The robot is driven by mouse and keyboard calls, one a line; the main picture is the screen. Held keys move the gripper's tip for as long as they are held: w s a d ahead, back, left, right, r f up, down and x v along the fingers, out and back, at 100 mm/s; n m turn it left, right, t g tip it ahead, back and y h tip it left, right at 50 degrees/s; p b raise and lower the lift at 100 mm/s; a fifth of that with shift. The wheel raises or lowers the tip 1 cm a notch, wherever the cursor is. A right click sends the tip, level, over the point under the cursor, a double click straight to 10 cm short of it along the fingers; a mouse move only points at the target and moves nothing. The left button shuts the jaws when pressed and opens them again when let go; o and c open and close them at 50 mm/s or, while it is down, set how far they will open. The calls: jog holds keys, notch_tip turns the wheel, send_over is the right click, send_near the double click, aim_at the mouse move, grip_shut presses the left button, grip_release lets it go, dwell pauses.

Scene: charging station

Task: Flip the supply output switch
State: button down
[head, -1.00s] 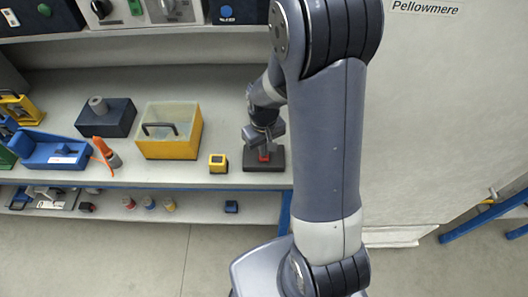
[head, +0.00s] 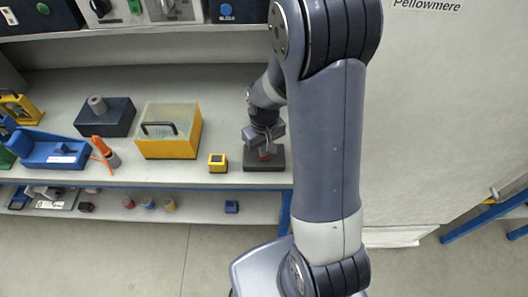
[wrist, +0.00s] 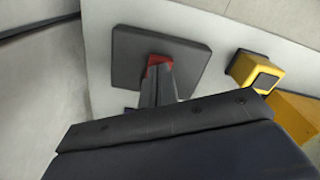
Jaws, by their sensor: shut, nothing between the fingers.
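A dark square box (head: 277,163) with a red part on top sits at the right end of the bench, near its front edge. In the wrist view the dark box (wrist: 128,62) shows with the red part (wrist: 157,63) at my fingertips. My gripper (head: 263,150) is shut and points down at the red part, apparently touching it. The fingers (wrist: 160,75) hide much of the red part, so I cannot tell its position. No label on the box is readable.
A small yellow block (head: 217,162) stands just left of the dark box, and it also shows in the wrist view (wrist: 254,72). A yellow bin with a clear lid (head: 168,148) is further left. Blue holders (head: 55,152) and an orange-handled tool (head: 106,152) lie beyond.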

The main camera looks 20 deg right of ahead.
jog(key=shift+f+b, duration=0.4)
jog(key=shift+f, duration=0.15)
jog(key=shift+r, duration=0.1)
jog(key=shift+r+p, duration=2.65)
jog(key=shift+r, duration=0.85)
jog(key=shift+f, duration=0.15)
notch_tip(320, 180, down, 7)
jog(key=b, duration=0.5)
jog(key=shift+r, duration=0.2)
